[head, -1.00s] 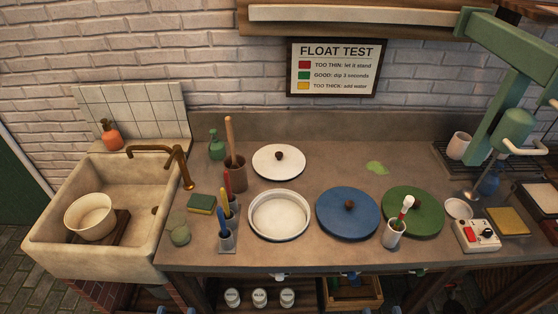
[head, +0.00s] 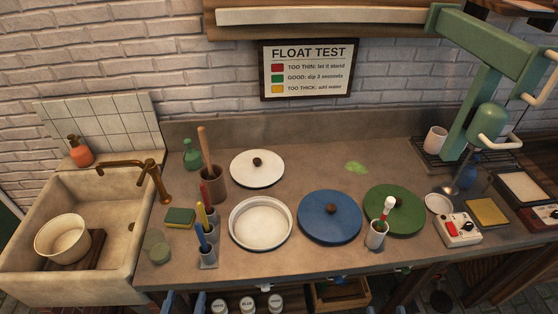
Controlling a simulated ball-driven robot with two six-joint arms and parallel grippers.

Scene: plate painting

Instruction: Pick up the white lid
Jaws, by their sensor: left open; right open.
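The white lid (head: 243,172) is a round disc with a dark brown knob. It lies flat on the counter behind the round white pan (head: 234,231), which is uncovered. My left gripper (head: 185,302) shows only as blue fingertips at the bottom edge, open, in front of the counter and well short of the lid. My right gripper (head: 383,311) barely shows at the bottom edge, open, also far from the lid. Most of both grippers is cut off by the frame.
A brown pot with a wooden handle (head: 213,186) stands just left of the lid. Brush holders (head: 207,257) stand left of the pan. Counter right of the white lid is clear.

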